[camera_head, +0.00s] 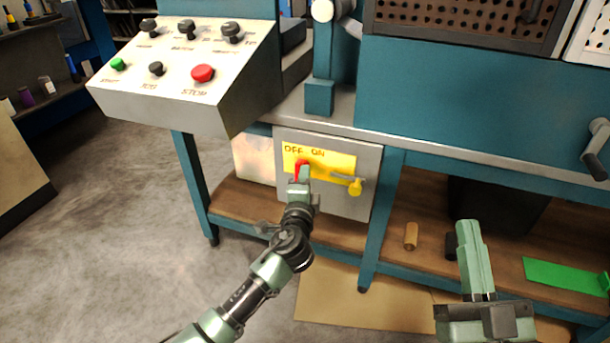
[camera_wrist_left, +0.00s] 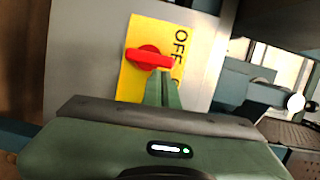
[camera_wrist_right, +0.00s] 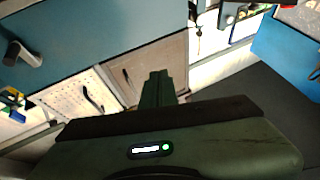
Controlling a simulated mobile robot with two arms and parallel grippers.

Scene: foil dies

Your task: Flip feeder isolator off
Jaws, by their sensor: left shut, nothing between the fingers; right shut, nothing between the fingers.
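The feeder isolator is a grey box (camera_head: 350,205) under the bench with a yellow plate (camera_head: 338,161) marked OFF and ON. Its red handle (camera_head: 301,163) is partly hidden by my left gripper (camera_head: 305,172). In the left wrist view, the red handle (camera_wrist_left: 148,57) has its end close to the OFF lettering; I cannot tell its exact setting. My left fingertips (camera_wrist_left: 161,77) are shut and empty right beside the handle; I cannot tell whether they touch. My right gripper (camera_head: 468,228) is shut and empty, in front of the lower shelf at the right.
A sloped control panel (camera_head: 180,75) with a red stop button (camera_head: 203,73) overhangs at the upper left. A blue bench leg (camera_head: 381,215) stands right of the box. Floor at the left is clear.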

